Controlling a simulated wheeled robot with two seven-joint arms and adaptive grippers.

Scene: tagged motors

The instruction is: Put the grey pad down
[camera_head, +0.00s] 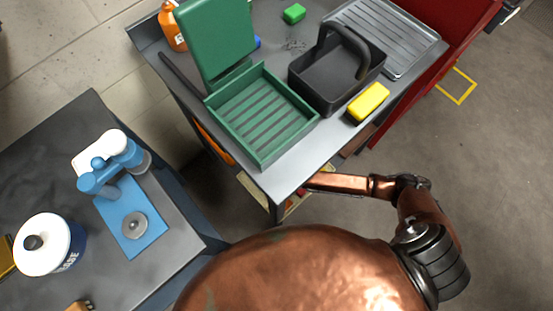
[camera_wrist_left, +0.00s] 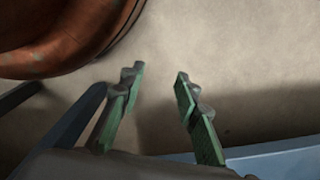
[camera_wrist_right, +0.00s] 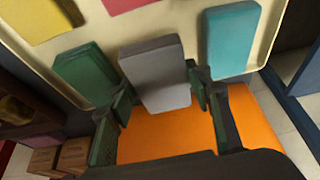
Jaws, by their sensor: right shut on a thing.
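The grey pad (camera_wrist_right: 155,72) is between the two fingers of my right gripper (camera_wrist_right: 160,88) in the right wrist view. The fingers are shut on its sides, and its far part lies over a cream tray (camera_wrist_right: 105,28). I cannot tell whether the pad touches the tray. In the head view my right forearm reaches under the cart's top, so that gripper and the pad are hidden there. My left gripper (camera_wrist_left: 159,75) is open and empty in the left wrist view, above a plain floor, and is not in the head view.
A green pad (camera_wrist_right: 85,72) lies left of the grey pad and a teal pad (camera_wrist_right: 232,38) right of it. A yellow pad (camera_wrist_right: 35,15) is farther back. An orange surface (camera_wrist_right: 170,135) lies below. The cart top (camera_head: 275,180) holds a green box (camera_head: 262,118) and a dark caddy (camera_head: 335,80).

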